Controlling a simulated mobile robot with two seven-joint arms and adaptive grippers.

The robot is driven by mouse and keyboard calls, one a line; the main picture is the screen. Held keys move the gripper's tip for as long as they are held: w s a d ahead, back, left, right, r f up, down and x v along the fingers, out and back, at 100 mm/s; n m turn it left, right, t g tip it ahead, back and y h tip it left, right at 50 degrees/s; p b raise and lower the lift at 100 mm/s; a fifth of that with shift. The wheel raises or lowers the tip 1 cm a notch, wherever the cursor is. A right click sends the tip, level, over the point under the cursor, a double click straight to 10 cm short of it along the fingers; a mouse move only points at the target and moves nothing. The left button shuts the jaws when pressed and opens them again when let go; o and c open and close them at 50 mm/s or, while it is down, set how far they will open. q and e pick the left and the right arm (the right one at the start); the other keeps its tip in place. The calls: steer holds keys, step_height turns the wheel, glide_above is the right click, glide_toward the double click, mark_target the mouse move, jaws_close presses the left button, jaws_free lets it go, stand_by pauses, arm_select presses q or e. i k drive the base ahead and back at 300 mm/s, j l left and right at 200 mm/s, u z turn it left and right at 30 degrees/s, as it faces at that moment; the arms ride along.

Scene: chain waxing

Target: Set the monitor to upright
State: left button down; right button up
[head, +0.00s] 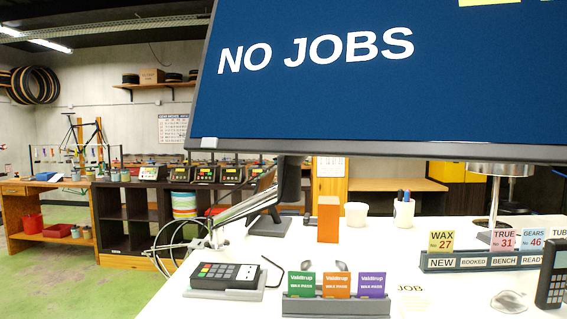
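The monitor (340,100) fills the upper right of the head view, close to me. Its dark blue screen reads "NO JOBS", with part of a yellow patch at the top edge. Its lower edge runs nearly level, and its left edge leans a little to the right toward the top. The top and right side are cut off, so its full shape cannot be told. A dark stand (290,180) shows below it, above the white counter (380,265). Neither of my grippers is in view.
A card terminal (226,275) with a cable stands on the counter at front left. A card holder (336,306) with green, orange and purple cards stands at front centre. A sign rack (480,262), a dark handheld device (552,275), white cups and an orange box (328,219) stand around.

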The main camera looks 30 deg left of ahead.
mark_target(458, 80)
steer(key=k+l, duration=0.2)
steer(key=k, duration=0.25)
steer(key=k+l, duration=0.2)
steer(key=k, duration=0.25)
steer(key=k+l+z, duration=0.1)
steer(key=k, duration=0.35)
steer(key=l, duration=0.1)
